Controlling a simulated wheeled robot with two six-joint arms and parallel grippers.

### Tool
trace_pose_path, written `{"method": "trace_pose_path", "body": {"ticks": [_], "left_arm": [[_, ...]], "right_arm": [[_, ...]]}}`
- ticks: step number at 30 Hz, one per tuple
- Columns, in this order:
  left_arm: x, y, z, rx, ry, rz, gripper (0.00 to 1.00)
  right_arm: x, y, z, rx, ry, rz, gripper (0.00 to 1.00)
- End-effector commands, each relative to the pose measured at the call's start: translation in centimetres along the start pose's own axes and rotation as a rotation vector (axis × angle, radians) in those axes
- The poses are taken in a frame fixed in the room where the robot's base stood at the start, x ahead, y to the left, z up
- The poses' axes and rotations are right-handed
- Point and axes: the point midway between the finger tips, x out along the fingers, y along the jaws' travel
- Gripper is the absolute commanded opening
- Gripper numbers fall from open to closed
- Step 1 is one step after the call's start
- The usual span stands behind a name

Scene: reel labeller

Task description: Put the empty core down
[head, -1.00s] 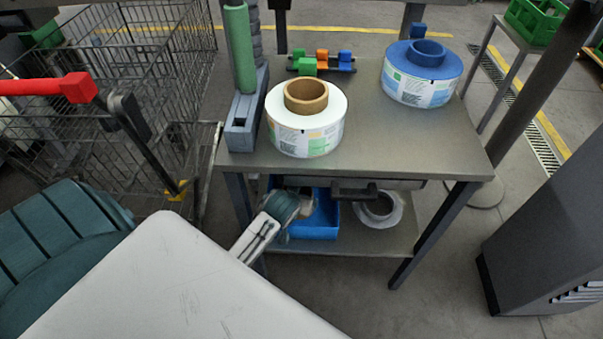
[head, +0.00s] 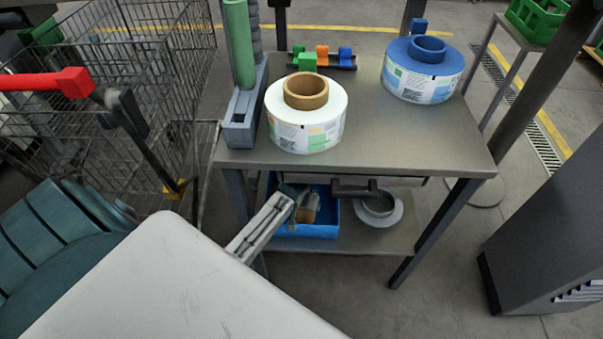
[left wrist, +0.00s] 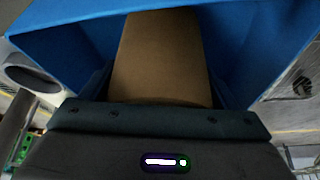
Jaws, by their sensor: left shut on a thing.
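The empty core is a brown cardboard tube (left wrist: 160,60), held by my left gripper (left wrist: 160,105) and seen large in the left wrist view. In the head view the brown core (head: 308,211) shows at the blue bin (head: 312,231) on the lower shelf, beside my left gripper (head: 296,200). The blue bin (left wrist: 65,45) surrounds the core in the left wrist view. Whether the core touches the bin floor cannot be told. My right gripper is not in view.
On the table top (head: 390,135) stand a white label reel (head: 305,125) with a brown core and a blue reel (head: 422,75). A grey-white ring (head: 380,210) lies on the lower shelf (head: 355,243) right of the bin. A wire cart (head: 130,110) stands at the left.

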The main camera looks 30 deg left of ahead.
Motion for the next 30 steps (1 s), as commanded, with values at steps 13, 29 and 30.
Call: {"method": "trace_pose_path", "body": {"ticks": [13,29,30], "left_arm": [[1.5,0.0,0.9,0.000,0.006,0.000,0.50],[0.1,0.0,0.8,0.000,0.008,0.000,1.00],[-0.6,0.0,0.8,0.000,0.008,0.000,1.00]], "right_arm": [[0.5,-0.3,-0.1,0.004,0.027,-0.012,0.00],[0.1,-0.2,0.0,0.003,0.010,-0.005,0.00],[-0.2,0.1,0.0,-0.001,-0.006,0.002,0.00]]}}
